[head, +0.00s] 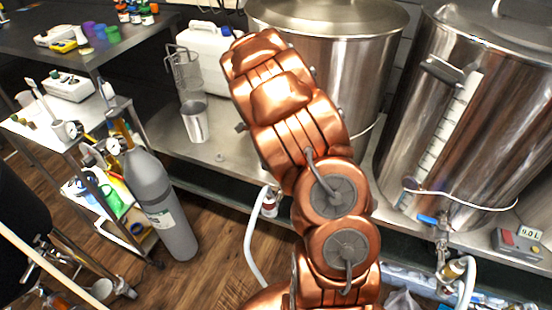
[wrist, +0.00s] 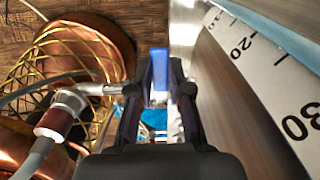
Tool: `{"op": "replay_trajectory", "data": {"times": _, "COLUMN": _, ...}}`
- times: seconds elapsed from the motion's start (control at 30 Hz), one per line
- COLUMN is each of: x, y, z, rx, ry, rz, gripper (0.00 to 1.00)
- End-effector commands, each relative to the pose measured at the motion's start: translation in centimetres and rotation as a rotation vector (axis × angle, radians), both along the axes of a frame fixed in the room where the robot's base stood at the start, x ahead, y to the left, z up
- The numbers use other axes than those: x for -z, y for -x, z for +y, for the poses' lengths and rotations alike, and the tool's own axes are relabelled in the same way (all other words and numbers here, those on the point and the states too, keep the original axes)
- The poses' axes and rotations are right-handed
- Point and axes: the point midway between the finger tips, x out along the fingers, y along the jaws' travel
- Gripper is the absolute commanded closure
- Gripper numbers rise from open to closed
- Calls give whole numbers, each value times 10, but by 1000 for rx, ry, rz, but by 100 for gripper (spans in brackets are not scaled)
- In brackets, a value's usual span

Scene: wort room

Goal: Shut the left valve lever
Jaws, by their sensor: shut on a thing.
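In the wrist view my gripper (wrist: 158,92) is shut on a blue valve lever (wrist: 158,65), which stands between its two dark fingers. The lever lies close beside a steel kettle wall. A metal valve fitting (wrist: 68,104) with a hose is left of the fingers. In the head view my copper arm covers the gripper and the blue lever. The left kettle (head: 345,75) is partly behind the arm, and a fitting with a white hose (head: 268,203) shows just left of it.
The right kettle (head: 450,130) has its own valve with a blue lever (head: 428,219). A red-and-grey control box (head: 518,243) is beside it. A steel cup (head: 195,122) and a white canister (head: 208,58) stand on the bench. A grey gas cylinder (head: 158,205) stands at left.

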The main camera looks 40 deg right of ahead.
Motion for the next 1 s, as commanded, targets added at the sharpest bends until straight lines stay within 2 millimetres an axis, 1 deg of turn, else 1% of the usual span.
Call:
{"op": "replay_trajectory", "data": {"times": 0.2, "x": -1, "y": -3, "z": 5, "rx": 11, "ry": 2, "rz": 2, "gripper": 100}}
{"op": "replay_trajectory", "data": {"times": 0.57, "x": 0, "y": -4, "z": 5, "rx": 15, "ry": 2, "rz": 1, "gripper": 100}}
{"op": "replay_trajectory", "data": {"times": 0.6, "x": 0, "y": -4, "z": 5, "rx": 15, "ry": 3, "rz": 1, "gripper": 78}}
{"op": "replay_trajectory", "data": {"times": 0.8, "x": 0, "y": -4, "z": 6, "rx": 13, "ry": 1, "rz": 0, "gripper": 58}}
{"op": "replay_trajectory", "data": {"times": 0.83, "x": 0, "y": -4, "z": 6, "rx": 12, "ry": 1, "rz": 0, "gripper": 56}}
{"op": "replay_trajectory", "data": {"times": 1.0, "x": 0, "y": -4, "z": 7, "rx": 11, "ry": 1, "rz": 1, "gripper": 56}}
